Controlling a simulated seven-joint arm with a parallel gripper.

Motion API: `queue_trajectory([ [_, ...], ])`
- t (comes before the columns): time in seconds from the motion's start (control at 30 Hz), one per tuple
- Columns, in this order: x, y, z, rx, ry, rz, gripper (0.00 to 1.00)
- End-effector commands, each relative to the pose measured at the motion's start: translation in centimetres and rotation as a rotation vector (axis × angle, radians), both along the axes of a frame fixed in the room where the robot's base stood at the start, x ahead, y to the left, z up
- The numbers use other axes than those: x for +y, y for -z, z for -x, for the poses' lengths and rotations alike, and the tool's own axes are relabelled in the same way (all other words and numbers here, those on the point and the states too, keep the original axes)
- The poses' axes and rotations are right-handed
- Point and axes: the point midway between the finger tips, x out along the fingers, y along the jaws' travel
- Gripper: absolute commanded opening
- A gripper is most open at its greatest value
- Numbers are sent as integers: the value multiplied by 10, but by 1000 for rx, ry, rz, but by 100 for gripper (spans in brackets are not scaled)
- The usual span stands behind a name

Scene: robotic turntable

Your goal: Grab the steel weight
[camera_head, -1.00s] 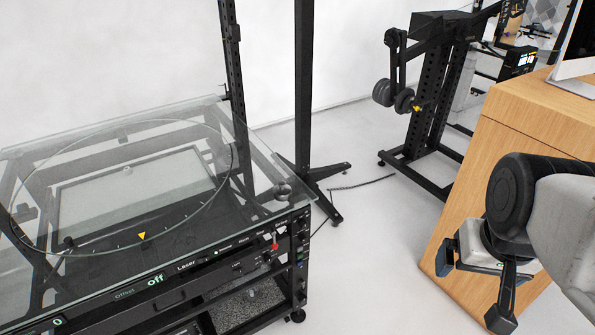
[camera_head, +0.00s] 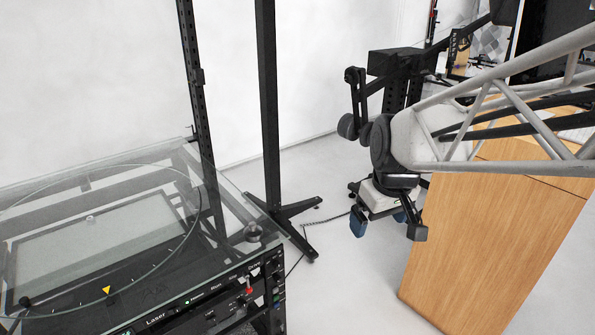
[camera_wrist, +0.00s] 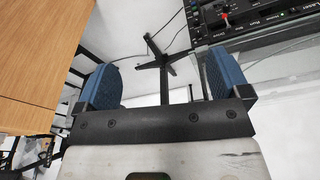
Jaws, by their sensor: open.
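A small dark grey metal piece (camera_head: 253,232), which looks like the steel weight, stands on the near right corner of the glass turntable top (camera_head: 232,215) in the head view. I cannot make it out in the wrist view. My gripper (camera_head: 387,225) hangs in the air to the right of the turntable, well apart from the weight. Its blue-padded fingers are spread and empty, and the gap between them (camera_wrist: 165,85) shows only floor and a stand in the wrist view.
A wooden desk (camera_head: 490,250) stands on the right, near my gripper. A black post with a splayed foot (camera_head: 285,215) rises behind the turntable. The turntable's control panel (camera_head: 215,295) has a red knob (camera_head: 249,291). White floor lies open between turntable and desk.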

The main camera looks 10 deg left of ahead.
Motion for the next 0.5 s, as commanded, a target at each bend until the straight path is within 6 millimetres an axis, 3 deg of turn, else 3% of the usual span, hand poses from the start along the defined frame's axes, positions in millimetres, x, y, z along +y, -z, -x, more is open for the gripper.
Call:
queue_trajectory([
  [0.5,99,41,-111,24,-372,11,94],
])
